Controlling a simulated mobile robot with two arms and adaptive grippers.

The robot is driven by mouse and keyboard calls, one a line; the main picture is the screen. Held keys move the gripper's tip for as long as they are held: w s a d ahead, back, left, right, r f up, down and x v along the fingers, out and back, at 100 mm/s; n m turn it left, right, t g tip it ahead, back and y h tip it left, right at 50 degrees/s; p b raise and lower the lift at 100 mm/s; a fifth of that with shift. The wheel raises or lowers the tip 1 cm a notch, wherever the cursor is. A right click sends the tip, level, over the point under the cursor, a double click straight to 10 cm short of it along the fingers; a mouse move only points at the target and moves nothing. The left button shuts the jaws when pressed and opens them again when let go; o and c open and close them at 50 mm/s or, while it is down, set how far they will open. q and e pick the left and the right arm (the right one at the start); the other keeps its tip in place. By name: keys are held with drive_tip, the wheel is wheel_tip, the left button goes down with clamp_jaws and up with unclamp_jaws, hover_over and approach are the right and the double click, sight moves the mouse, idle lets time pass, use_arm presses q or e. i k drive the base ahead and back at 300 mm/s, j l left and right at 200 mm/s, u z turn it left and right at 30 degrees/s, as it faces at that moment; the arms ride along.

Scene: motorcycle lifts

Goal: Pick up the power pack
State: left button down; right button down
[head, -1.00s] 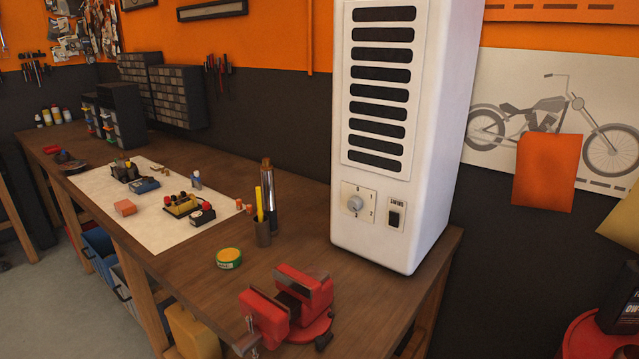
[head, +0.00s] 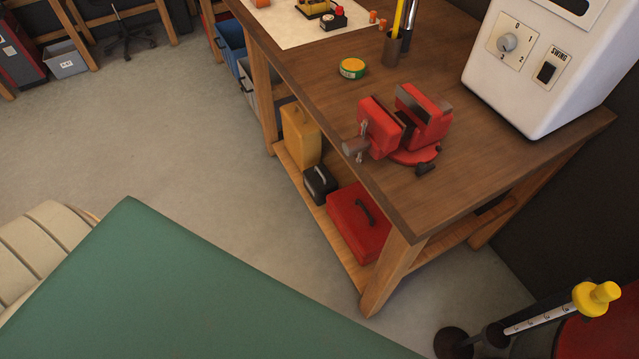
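A small black box with a pale handle (head: 319,184) stands on the lower shelf of the wooden workbench (head: 470,180). It may be the power pack, but no label is readable at this size. It sits between a yellow canister (head: 300,137) and a red case with a dark handle (head: 358,222). Its top and front show, and nothing touches it from above except the open space under the bench top. Neither of my grippers is in view.
A red vise (head: 405,125) and a green-and-yellow tin (head: 352,68) are on the bench top, beside a white heater (head: 545,60). A green flat surface (head: 180,290) fills the near left. Grey floor (head: 180,140) lies clear before the bench.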

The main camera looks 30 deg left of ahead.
sight(318, 181)
drive_tip(key=i+j, duration=0.1)
drive_tip(key=j, duration=0.3)
drive_tip(key=i+j, duration=0.15)
drive_tip(key=j, duration=0.25)
drive_tip(key=i+j, duration=0.1)
drive_tip(key=j, duration=0.3)
drive_tip(key=i+j, duration=0.1)
drive_tip(key=j, duration=0.3)
drive_tip(key=i+j, duration=0.1)
drive_tip(key=j, duration=0.3)
drive_tip(key=i+j, duration=0.15)
drive_tip(key=j, duration=0.25)
drive_tip(key=i+j, duration=0.1)
drive_tip(key=j, duration=0.3)
drive_tip(key=u, duration=0.05)
